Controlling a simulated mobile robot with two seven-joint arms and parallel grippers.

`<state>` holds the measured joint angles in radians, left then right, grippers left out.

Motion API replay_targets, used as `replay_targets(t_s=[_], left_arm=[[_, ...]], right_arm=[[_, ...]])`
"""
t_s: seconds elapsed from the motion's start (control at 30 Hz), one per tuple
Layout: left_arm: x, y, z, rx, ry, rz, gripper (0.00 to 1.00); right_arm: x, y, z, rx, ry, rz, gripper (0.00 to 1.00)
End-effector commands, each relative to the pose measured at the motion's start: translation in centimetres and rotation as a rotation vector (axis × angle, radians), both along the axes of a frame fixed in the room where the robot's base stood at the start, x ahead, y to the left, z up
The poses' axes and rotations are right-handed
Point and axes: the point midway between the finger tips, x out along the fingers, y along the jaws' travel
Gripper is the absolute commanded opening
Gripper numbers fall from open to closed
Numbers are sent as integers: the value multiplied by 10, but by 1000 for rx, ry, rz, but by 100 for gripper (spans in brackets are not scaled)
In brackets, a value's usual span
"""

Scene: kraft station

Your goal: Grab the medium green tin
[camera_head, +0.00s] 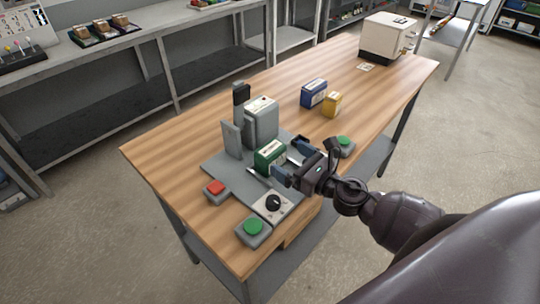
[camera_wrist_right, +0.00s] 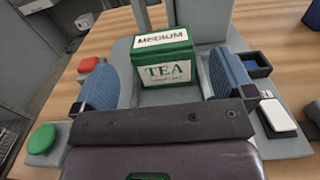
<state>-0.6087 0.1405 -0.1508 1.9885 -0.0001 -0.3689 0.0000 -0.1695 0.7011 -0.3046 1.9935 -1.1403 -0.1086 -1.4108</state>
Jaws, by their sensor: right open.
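The green tin (camera_head: 269,158) stands on the grey plate of a small machine on the wooden table. In the right wrist view the green tin (camera_wrist_right: 163,62) shows a "MEDIUM" label on top and "TEA" on its front. My right gripper (camera_head: 286,160) is open, coming in from the right beside the tin. In the right wrist view my right gripper's blue fingers (camera_wrist_right: 165,80) are spread on either side of the tin, with gaps between them and it. My left gripper is in neither view.
A grey upright machine (camera_head: 261,121) stands behind the tin. A red button (camera_head: 215,187), a dial (camera_head: 272,203) and green buttons (camera_head: 253,226) sit around the plate. A blue tin (camera_head: 313,93) and a yellow tin (camera_head: 331,104) stand farther back. The table's far right part holds a white box (camera_head: 386,37).

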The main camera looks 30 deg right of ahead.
Motion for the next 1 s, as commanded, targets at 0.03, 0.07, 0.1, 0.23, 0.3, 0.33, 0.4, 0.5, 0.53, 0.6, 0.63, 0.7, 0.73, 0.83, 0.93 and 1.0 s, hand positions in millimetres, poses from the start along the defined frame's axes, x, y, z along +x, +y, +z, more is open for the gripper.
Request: replay_targets(t_s=[0.03, 0.07, 0.1, 0.23, 0.3, 0.33, 0.4, 0.5, 0.53, 0.6, 0.63, 0.7, 0.73, 0.83, 0.93, 1.0], left_arm=[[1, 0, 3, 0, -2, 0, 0], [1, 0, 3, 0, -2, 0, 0], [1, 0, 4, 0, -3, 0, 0], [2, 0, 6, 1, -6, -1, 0], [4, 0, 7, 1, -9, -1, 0], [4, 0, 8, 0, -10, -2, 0], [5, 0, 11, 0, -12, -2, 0], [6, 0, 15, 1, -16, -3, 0], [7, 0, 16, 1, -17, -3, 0], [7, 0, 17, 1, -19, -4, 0], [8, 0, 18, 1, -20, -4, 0], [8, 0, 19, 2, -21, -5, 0], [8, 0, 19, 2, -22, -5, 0], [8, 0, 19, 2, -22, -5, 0], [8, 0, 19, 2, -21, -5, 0], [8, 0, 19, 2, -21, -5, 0]], right_arm=[[6, 2, 1, 0, -1, 0, 100], [9, 3, 1, 0, -1, 0, 100], [11, 4, 1, 0, -1, 0, 100], [16, 6, 0, 0, 1, 0, 100], [20, 7, 0, 1, 0, 0, 100], [22, 8, 0, 1, 0, 0, 100], [31, 10, 1, 2, 0, -1, 100], [44, 16, 1, 2, 0, -1, 100], [48, 17, 1, 3, 0, -1, 100], [56, 19, 1, 2, 1, -2, 100], [58, 20, 1, 2, 1, -2, 100], [63, 22, 0, 2, 1, -2, 100], [65, 22, 0, 2, 2, -2, 100], [67, 23, -1, 2, 3, -1, 100], [67, 23, -1, 2, 3, -1, 100], [67, 23, -1, 2, 3, -1, 100]])
